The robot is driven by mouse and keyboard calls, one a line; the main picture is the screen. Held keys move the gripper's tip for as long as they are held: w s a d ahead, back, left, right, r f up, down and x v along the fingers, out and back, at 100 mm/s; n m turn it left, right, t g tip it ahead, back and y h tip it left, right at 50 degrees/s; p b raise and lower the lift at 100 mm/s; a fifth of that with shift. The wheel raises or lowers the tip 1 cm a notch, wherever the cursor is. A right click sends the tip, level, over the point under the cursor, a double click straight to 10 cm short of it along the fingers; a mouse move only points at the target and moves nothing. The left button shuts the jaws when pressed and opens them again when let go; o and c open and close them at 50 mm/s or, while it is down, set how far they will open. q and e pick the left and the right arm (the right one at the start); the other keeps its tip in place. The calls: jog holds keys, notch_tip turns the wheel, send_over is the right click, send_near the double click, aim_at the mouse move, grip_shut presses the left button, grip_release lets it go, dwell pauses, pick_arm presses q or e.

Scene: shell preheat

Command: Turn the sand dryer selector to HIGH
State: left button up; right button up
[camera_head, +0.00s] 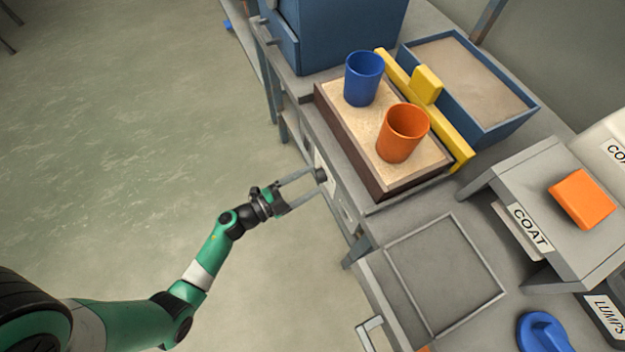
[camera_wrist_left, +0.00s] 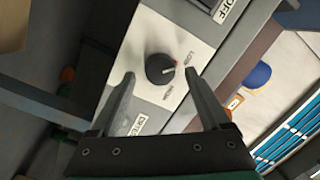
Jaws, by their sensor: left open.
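The sand dryer selector is a dark round knob (camera_wrist_left: 160,70) on a pale panel (camera_wrist_left: 183,35) in the left wrist view. In the head view the knob (camera_head: 320,174) shows at the bench's front face. My left gripper (camera_head: 318,182) is open, with its fingers reaching toward the knob. In the left wrist view the left gripper (camera_wrist_left: 160,78) has one finger on each side of the knob, apart from it. My right gripper is not in view.
A blue cup (camera_head: 363,78) and an orange cup (camera_head: 403,133) stand on the sand-topped box (camera_head: 345,130) above the panel. A yellow bar (camera_head: 450,140) lies beside them. A grey COAT stand (camera_head: 530,165) is at right. Open floor lies left of the bench.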

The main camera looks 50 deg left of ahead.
pick_arm(q)
jog(key=shift+w+d, duration=0.15)
jog(key=shift+w, duration=0.6)
jog(key=shift+c, duration=0.2)
grip_shut()
